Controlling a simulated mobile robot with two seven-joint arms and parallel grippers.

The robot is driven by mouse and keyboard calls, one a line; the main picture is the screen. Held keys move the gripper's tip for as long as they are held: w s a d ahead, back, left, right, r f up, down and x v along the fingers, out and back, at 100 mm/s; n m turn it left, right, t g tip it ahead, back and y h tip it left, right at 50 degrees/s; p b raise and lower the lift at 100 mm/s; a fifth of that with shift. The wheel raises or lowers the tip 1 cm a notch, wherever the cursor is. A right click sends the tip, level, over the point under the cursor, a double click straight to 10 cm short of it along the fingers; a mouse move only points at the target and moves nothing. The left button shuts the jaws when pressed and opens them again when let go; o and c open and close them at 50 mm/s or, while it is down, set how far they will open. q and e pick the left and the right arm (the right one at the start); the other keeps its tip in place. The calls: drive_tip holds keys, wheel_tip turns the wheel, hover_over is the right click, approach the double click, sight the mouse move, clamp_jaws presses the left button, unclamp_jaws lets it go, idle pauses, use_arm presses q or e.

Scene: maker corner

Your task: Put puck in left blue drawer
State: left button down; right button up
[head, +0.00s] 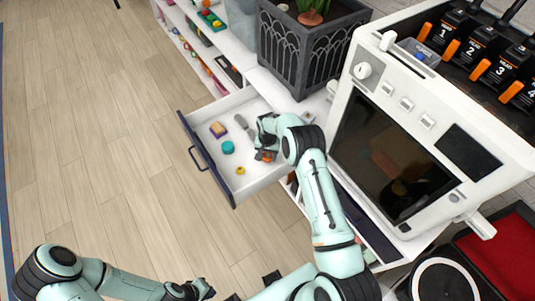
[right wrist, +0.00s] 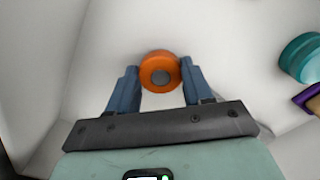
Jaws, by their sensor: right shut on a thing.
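An orange puck (right wrist: 160,72) with a grey centre is between the two blue fingers of my right gripper (right wrist: 160,88). The fingers are shut on it. In the head view the puck (head: 265,155) is partly covered by the right gripper (head: 263,150). The gripper is inside the outline of the open blue-fronted drawer (head: 207,163), near its inner right side. I cannot tell whether the puck touches the drawer floor. My left gripper (head: 204,289) is low in the head view, away from the drawer, and its fingers are too small to read.
The wooden floor (head: 80,130) at left is clear.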

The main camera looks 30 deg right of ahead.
sight(268, 156)
drive_tip(key=shift+f, duration=0.15)
drive_tip(key=o, duration=1.1)
wheel_tip(268, 156, up, 12)
drive_tip(key=shift+r, duration=0.15)
drive_tip(key=shift+s, duration=0.1)
